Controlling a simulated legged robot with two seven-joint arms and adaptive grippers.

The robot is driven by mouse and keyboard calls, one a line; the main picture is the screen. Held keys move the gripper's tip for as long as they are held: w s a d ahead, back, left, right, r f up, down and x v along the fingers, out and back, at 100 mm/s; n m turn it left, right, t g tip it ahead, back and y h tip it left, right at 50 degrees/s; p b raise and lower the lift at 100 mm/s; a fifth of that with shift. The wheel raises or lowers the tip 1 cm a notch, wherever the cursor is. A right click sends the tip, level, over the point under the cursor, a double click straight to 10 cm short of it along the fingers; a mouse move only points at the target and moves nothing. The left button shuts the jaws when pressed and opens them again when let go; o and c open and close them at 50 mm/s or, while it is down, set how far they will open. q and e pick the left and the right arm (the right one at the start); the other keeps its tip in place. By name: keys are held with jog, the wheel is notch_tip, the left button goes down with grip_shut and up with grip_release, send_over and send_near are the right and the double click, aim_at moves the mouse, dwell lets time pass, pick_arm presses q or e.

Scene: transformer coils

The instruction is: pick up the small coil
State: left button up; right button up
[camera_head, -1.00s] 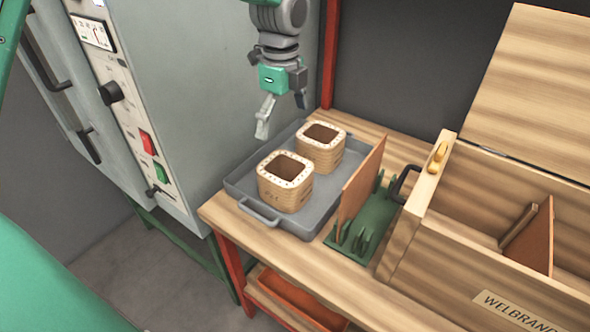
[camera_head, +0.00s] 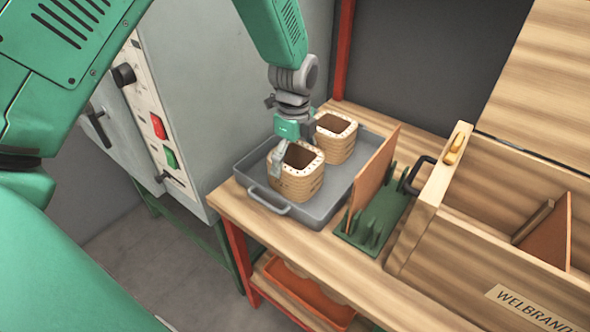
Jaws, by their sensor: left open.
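Two square, hollow tan coils stand upright in a grey tray (camera_head: 322,208) on the wooden bench. The near coil (camera_head: 297,183) is at the front left of the tray, and the far coil (camera_head: 338,146) is behind it to the right. They look close in size, so I cannot tell surely which is the small one. My right gripper is not in view.
A green rack (camera_head: 376,222) holding an upright brown board (camera_head: 373,172) stands right of the tray. An open wooden box (camera_head: 480,245) is further right. A grey cabinet (camera_head: 225,90) stands at left. An orange tray (camera_head: 310,300) sits on the shelf below.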

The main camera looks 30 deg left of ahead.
pick_arm(q)
jog(key=shift+d, duration=0.35)
jog(key=shift+c, duration=0.5)
jog(key=shift+d, duration=0.1)
jog(key=c, duration=1.2)
jog(key=shift+c, duration=0.2)
jog(key=shift+r, duration=0.1)
